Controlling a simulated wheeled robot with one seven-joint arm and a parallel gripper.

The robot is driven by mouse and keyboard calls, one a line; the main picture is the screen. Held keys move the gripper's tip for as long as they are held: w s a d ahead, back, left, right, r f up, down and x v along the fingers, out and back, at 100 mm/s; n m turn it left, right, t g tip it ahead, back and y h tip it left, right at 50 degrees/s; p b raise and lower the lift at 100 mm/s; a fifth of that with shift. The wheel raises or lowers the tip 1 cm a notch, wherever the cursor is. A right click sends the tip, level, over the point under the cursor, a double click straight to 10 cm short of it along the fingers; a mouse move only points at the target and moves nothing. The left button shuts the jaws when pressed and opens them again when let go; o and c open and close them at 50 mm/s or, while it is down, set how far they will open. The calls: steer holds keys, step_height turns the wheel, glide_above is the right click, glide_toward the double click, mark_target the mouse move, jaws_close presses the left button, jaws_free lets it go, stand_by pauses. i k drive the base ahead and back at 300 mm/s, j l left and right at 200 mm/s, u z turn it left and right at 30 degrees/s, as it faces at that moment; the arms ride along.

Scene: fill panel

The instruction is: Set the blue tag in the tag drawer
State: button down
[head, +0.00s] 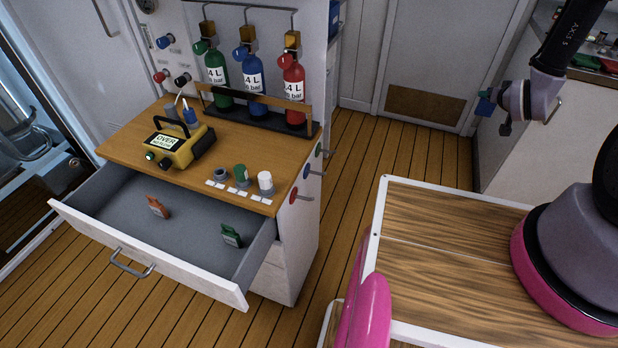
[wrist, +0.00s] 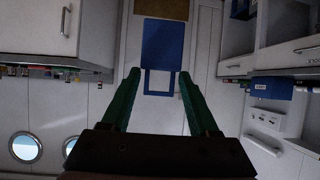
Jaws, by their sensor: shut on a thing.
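The blue tag (wrist: 162,42) is held at its open loop end between the green fingers of my gripper (wrist: 159,76) in the wrist view. In the head view the tag (head: 484,105) shows small at the upper right, at the tip of my gripper (head: 491,97), raised and well to the right of the cabinet. The tag drawer (head: 190,232) is pulled open at the lower left. An orange tag (head: 157,207) and a green tag (head: 231,236) lie inside it, with bare grey floor around them.
The wooden cabinet top (head: 122,143) above the drawer carries a yellow meter (head: 183,150), several small caps and a rack of green, blue and red bottles (head: 293,90). Valve knobs stick out from the cabinet's right side. Open plank floor (head: 350,170) lies beside the cabinet.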

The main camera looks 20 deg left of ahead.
mark_target(188, 225)
steer(key=k+j, duration=1.45)
steer(key=k+j+z, duration=0.1)
steer(key=j, duration=0.9)
